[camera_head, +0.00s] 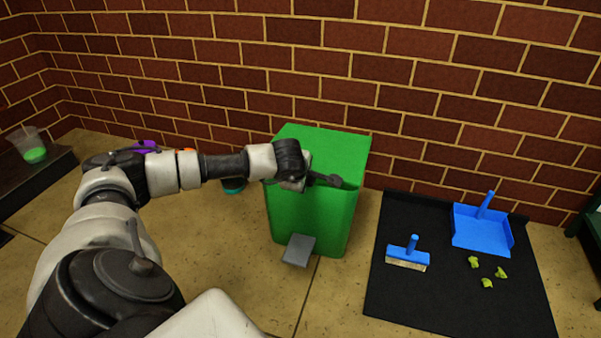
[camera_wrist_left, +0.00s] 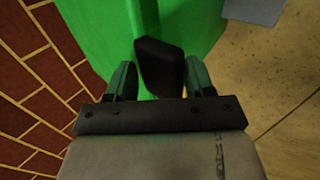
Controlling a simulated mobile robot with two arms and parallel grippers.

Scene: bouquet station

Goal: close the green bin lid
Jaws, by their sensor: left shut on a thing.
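The green bin (camera_head: 310,217) stands against the brick wall, and its green side fills the top of the left wrist view (camera_wrist_left: 195,25). Its green lid (camera_head: 335,145) appears to lie over the top; I cannot tell whether a gap is left under its front edge. My left gripper (camera_head: 312,179) is at the lid's front edge. In the left wrist view, the gripper's fingers (camera_wrist_left: 161,78) are shut on a dark handle (camera_wrist_left: 159,62) at the bin. The gripper hides part of the front rim. My right gripper is not in view.
A grey pedal (camera_head: 299,250) sits at the bin's front foot. To the right, a black mat (camera_head: 400,295) holds a blue brush (camera_head: 410,256), a blue dustpan (camera_head: 483,232) and several green scraps (camera_head: 487,283). A clear cup (camera_head: 32,148) with green contents stands far left.

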